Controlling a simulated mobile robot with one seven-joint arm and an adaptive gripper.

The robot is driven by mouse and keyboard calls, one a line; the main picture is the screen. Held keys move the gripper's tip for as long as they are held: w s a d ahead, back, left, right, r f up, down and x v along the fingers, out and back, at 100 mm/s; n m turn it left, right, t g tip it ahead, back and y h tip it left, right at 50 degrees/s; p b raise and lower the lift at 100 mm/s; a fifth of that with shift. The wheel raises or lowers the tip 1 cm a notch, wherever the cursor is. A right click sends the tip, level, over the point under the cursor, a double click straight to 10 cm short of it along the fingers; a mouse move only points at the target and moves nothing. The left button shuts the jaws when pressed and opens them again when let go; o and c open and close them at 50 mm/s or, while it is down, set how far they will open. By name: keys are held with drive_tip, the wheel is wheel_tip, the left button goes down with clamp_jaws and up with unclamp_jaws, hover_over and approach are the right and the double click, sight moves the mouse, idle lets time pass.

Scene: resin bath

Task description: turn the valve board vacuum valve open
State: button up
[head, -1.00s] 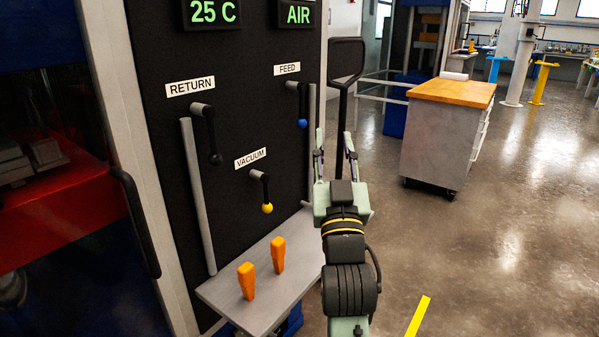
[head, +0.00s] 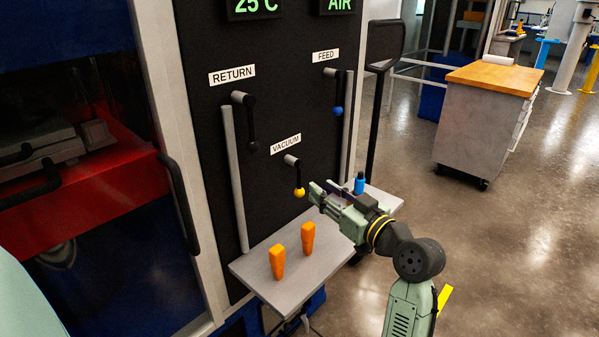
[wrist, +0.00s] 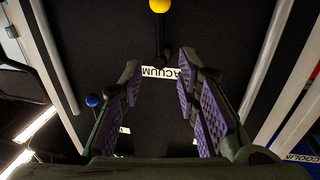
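The vacuum valve (head: 296,173) is a short black lever with a yellow knob, hanging down below its VACUUM label (head: 286,144) on the black valve board (head: 275,95). In the wrist view, which is upside down, its yellow knob (wrist: 160,6) shows at the top edge and the VACUUM label (wrist: 160,72) shows between the fingers. My gripper (head: 320,190) points at the board just right of the knob. In the wrist view, my gripper (wrist: 158,65) is open, with purple pads apart and nothing between them. I cannot tell whether a finger touches the lever.
The return lever (head: 249,120) and the blue-knobbed feed lever (head: 337,95) hang on the same board. A grey shelf (head: 340,243) below holds two orange pegs (head: 293,251) and a blue bottle (head: 360,183). A wood-topped cabinet (head: 475,130) stands right, with open floor around it.

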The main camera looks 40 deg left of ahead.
sight(299, 188)
drive_tip(key=shift+p+x, duration=1.5)
drive_tip(key=shift+x, duration=3.65)
drive_tip(key=shift+c, duration=0.2)
clamp_jaws()
